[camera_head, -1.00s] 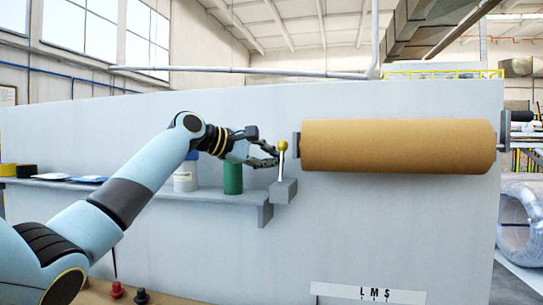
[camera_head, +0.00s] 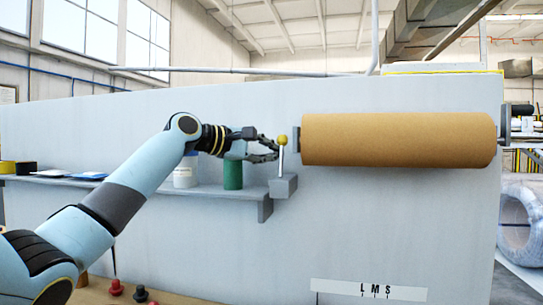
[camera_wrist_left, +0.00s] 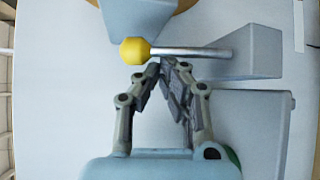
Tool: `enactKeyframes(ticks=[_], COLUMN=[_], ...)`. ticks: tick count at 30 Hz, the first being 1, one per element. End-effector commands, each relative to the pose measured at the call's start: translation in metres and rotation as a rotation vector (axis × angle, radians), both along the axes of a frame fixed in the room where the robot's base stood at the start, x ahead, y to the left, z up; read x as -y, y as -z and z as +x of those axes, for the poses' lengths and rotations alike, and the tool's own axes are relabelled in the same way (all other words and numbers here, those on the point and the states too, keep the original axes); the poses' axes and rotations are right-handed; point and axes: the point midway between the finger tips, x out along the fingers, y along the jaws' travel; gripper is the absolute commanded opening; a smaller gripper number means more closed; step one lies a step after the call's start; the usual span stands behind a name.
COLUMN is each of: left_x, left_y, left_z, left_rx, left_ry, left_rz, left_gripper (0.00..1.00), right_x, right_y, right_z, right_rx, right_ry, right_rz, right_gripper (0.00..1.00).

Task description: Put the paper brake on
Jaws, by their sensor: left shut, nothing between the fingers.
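The paper brake lever, a thin metal rod with a yellow ball knob (camera_head: 282,140), stands upright on a grey block (camera_head: 283,187) left of the brown paper roll (camera_head: 395,140). My left gripper (camera_head: 275,149) is at the rod's left side, just below the knob height. Its fingers are shut with nothing between them. In the left wrist view, the fingertips (camera_wrist_left: 168,62) meet close beside the rod (camera_wrist_left: 195,51), near the yellow knob (camera_wrist_left: 134,50). I cannot tell whether they touch it. My right gripper is not in view.
A grey shelf (camera_head: 225,197) left of the lever holds a green cylinder (camera_head: 233,175) and a white container (camera_head: 185,175). A grey wall panel (camera_head: 400,220) stands behind. Red and black knobs (camera_head: 116,287) are at the bottom left. Space below the roll is clear.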

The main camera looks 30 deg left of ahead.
Motion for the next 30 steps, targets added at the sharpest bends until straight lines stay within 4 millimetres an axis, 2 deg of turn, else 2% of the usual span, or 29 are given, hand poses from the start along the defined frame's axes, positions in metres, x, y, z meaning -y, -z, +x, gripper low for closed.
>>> enactKeyframes(ticks=[8,14,24,30], left_x=[0.003,0.005,0.01,0.011], left_y=[0.003,0.006,0.01,0.007], left_z=[-0.009,-0.02,-0.037,-0.043], left_rx=[0.138,0.315,0.608,0.738], left_ry=[0.001,0.001,0.0,0.0], left_rz=[0.035,0.081,0.156,0.19], left_gripper=[0.0,0.0,0.0,0.0], right_x=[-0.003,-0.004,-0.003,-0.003], right_y=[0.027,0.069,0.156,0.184], right_z=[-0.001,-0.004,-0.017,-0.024], right_rx=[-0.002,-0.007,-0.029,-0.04], right_ry=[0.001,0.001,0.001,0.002], right_rz=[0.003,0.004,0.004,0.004], right_gripper=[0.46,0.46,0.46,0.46])
